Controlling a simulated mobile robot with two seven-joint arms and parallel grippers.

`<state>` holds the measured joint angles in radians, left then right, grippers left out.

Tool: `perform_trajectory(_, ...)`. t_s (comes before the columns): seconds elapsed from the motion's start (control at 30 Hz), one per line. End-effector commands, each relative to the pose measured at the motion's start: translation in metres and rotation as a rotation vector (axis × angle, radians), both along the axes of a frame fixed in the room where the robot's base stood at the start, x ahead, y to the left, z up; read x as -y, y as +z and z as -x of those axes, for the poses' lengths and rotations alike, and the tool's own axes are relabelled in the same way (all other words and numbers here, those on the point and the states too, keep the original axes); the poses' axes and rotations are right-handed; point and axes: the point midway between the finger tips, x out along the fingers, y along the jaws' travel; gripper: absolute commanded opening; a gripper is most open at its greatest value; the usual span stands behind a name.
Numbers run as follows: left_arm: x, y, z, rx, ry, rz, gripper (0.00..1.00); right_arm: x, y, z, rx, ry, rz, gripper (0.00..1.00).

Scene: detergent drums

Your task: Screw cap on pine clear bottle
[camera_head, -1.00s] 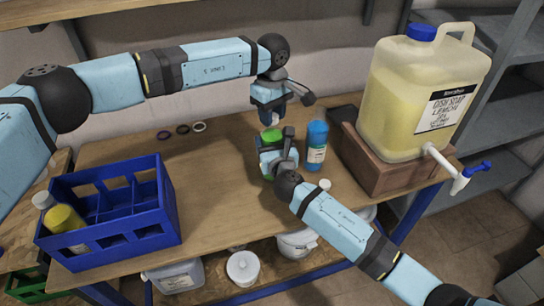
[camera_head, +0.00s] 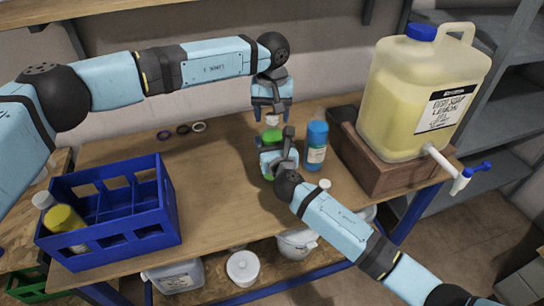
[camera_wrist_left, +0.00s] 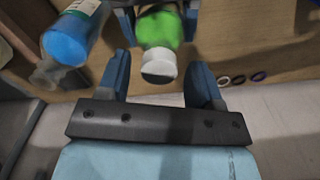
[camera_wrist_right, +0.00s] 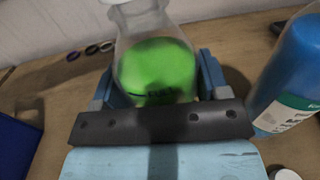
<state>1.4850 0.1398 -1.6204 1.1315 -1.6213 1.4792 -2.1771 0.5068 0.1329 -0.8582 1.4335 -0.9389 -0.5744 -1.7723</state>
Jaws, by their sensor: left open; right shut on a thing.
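The clear bottle with green liquid (camera_wrist_right: 158,72) stands upright between the fingers of my right gripper (camera_head: 273,143), which is shut on its body. A white cap (camera_wrist_left: 158,66) sits at the top of the bottle; in the left wrist view the green body (camera_wrist_left: 160,28) shows beyond it. How tightly the cap is seated I cannot tell. My left gripper (camera_head: 272,113) is above the bottle, pointing down and open, with a finger on each side of the cap and gaps between. In the head view the grippers hide most of the bottle.
A blue bottle (camera_head: 316,146) stands close on the right, with a small white object (camera_head: 324,184) in front of it. A large soap jug (camera_head: 420,95) stands on a wooden block (camera_head: 385,170). A blue crate (camera_head: 115,240) is at left; several rings (camera_head: 182,129) lie at the back.

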Motion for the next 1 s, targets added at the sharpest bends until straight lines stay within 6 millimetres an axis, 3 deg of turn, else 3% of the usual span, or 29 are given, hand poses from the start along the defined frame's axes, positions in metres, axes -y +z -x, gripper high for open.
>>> perform_trajectory(0.3,0.0,0.039,0.0,0.002,0.001,0.0,0.6,0.0,-0.001,0.0,-0.001,0.0,0.0,0.03)
perform_trajectory(0.73,0.0,0.042,0.0,0.001,0.037,0.0,0.57,0.0,-0.001,0.0,-0.001,0.0,0.0,0.03)
perform_trajectory(0.87,0.001,0.045,0.0,0.001,0.183,0.001,0.57,0.0,-0.001,0.0,-0.001,0.0,0.0,0.03)
perform_trajectory(1.0,0.001,0.048,0.0,0.0,0.46,0.001,0.57,0.0,-0.001,0.0,-0.001,0.0,0.0,0.03)
